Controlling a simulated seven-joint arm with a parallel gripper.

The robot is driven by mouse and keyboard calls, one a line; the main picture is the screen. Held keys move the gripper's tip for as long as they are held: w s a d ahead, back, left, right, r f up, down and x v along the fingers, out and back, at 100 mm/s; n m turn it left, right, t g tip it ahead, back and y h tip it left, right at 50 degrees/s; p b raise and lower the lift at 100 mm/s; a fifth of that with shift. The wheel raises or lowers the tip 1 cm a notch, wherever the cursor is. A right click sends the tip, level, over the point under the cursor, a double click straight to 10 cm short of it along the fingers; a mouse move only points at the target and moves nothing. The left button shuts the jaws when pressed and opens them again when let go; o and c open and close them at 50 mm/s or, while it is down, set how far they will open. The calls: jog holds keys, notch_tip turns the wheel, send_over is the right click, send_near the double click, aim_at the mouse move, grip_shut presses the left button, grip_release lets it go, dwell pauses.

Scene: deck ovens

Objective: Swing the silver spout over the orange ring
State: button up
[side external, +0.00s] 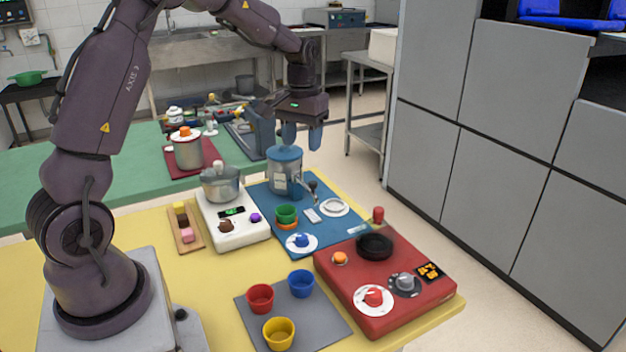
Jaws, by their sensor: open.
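A grey metal dispenser (283,181) with a blue lid (284,153) stands on a blue mat. A silver spout (308,191) with a dark knob at its top projects from its right side, toward the front right. An orange ring (287,226) shows as a thin band beneath a green cup (286,213), in front of the dispenser; the cup hides most of it. The spout's tip appears to the right of the ring, not over it. My gripper (302,140) is open and empty, pointing down, above and slightly right of the dispenser's lid.
A red hob (390,316) with a black pan is at the front right. A white scale (242,236) with a pot is left of the blue mat (333,238). A white plate, a small white block and a saucer with a blue piece lie near the spout. Coloured cups stand on a grey mat.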

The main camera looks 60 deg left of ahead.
jog(key=n, duration=0.1)
send_over(313, 182)
jog(key=s, duration=0.2)
notch_tip(313, 182, down, 3)
jog(key=w+r+n, duration=0.1)
jog(key=w, duration=0.1)
notch_tip(313, 182, down, 12)
jog(key=shift+f, duration=0.15)
grip_shut()
